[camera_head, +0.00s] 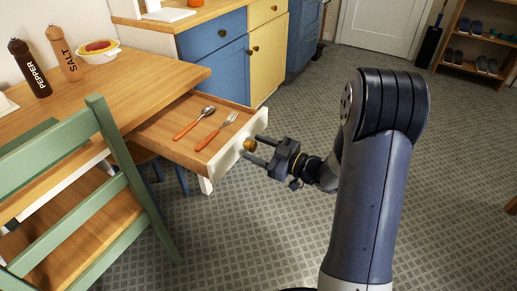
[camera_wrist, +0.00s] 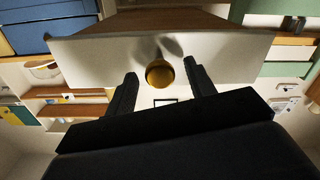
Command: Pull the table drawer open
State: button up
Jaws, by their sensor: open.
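The table drawer (camera_head: 180,128) is pulled out from the wooden table (camera_head: 135,80), with a spoon (camera_head: 194,122) and a fork (camera_head: 216,131) with orange handles lying in it. Its white front (camera_wrist: 90,62) carries a round brass knob (camera_head: 250,145). My gripper (camera_head: 254,150) is open in front of the drawer front. In the wrist view the knob (camera_wrist: 159,73) shows between the two fingertips (camera_wrist: 160,78), with gaps on both sides. I cannot tell whether either finger touches the drawer front.
A green chair (camera_head: 110,165) stands at the table's near side. Blue and yellow cabinets (camera_head: 268,60) stand behind the drawer. Pepper (camera_head: 29,68) and salt (camera_head: 64,53) mills and a bowl (camera_head: 98,54) stand on the table. The tiled floor (camera_head: 280,240) around my arm is clear.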

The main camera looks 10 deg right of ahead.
jog(key=p+v, duration=0.2)
jog(key=v, duration=0.8)
jog(key=shift+s+d, duration=0.25)
jog(key=shift+d, duration=0.05)
jog(key=b+x, duration=0.2)
jog(key=x, duration=0.7)
jog(key=shift+w+a+f, duration=0.1)
jog(key=shift+w+a, duration=0.1)
jog(key=shift+a, duration=0.1)
jog(key=shift+x, duration=0.9)
